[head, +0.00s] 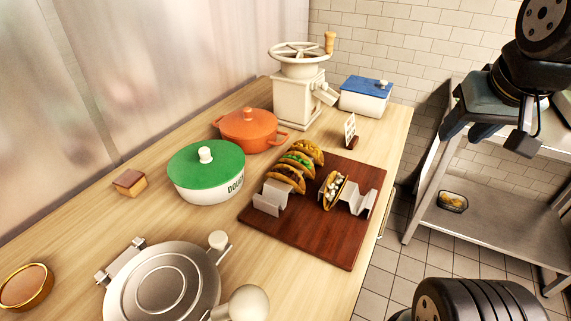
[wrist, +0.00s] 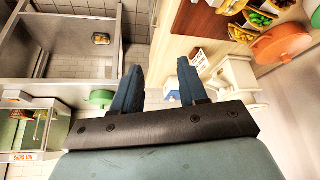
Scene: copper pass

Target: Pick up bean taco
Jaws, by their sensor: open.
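Several tacos stand in two metal wave racks on a dark red-brown board (head: 306,245). The left rack (head: 268,200) holds three: a front taco with dark brown filling (head: 284,180), one with green filling (head: 297,163), and one with yellow filling (head: 308,149). A taco with white chunks and dark bits (head: 334,190) stands in the right rack (head: 358,199). I cannot tell surely which is the bean taco. My gripper (head: 487,138) is open and empty, right of the counter and well away from the tacos. It shows in the wrist view (wrist: 159,66), with tacos at the upper right edge.
A round metal press (head: 160,285) is in front. A steel shelf (head: 490,225) stands right, across a floor gap.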

